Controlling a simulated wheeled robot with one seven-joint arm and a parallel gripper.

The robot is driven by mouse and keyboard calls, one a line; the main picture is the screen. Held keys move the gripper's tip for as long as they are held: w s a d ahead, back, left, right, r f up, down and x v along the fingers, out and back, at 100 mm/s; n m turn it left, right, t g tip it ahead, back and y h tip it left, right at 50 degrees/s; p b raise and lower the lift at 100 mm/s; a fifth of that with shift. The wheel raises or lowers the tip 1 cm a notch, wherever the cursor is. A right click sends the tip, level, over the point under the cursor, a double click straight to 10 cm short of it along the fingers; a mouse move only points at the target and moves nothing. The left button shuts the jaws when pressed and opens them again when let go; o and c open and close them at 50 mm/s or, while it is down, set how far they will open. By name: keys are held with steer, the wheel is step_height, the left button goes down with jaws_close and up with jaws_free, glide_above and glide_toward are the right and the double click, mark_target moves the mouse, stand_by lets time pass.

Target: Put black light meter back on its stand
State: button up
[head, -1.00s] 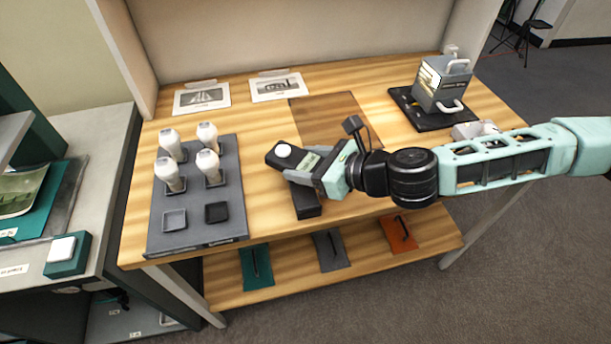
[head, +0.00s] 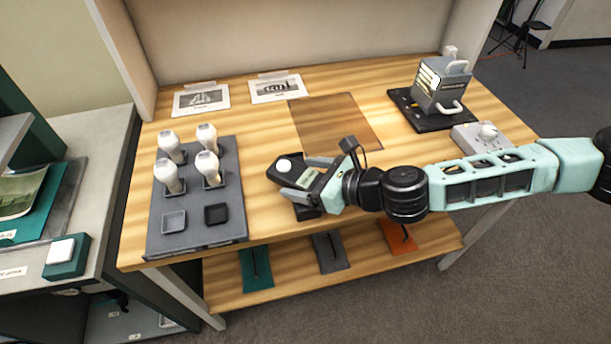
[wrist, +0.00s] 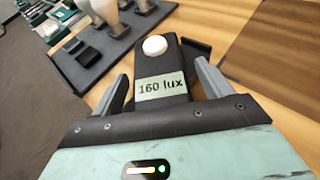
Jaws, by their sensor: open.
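The black light meter (head: 292,171) has a white dome and a pale label reading "160 lux" in the wrist view (wrist: 162,88). It lies over a black piece (head: 308,212), probably its stand, near the front edge of the bench. The meter covers most of that piece, so I cannot tell how well it is seated. My gripper (head: 306,178) is open around the meter, coming from the right. In the wrist view my gripper (wrist: 161,72) has one finger on each side, with visible gaps to the meter.
A grey tray (head: 196,235) with several white-topped bulbs and two small square dishes stands left. A grey device (head: 441,88) on a black mat and a small grey box (head: 480,137) are right. A brown patch (head: 335,122) of bench behind the meter is clear.

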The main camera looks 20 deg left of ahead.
steer(key=shift+r, duration=0.15)
steer(key=v, duration=1.2)
steer(key=shift+b, duration=0.35)
steer(key=shift+s+n, duration=0.3)
steer(key=s+d+f+n+g+h, duration=0.3)
steer(key=s+d+n+g+h, duration=0.35)
steer(key=s+n, duration=0.7)
steer(key=d+r+n+t+h, duration=0.1)
steer(key=d+r+n+h, duration=0.2)
steer(key=d+r+n, duration=0.2)
steer(key=d+r+n+t+h, duration=0.2)
steer(key=d+r+n, duration=0.3)
steer(key=r+n, duration=0.4)
steer(key=shift+r+h, duration=0.3)
steer(key=shift+h, duration=0.25)
steer(key=shift+s+t, duration=0.1)
steer(key=shift+t, duration=0.15)
steer(key=shift+r, duration=0.2)
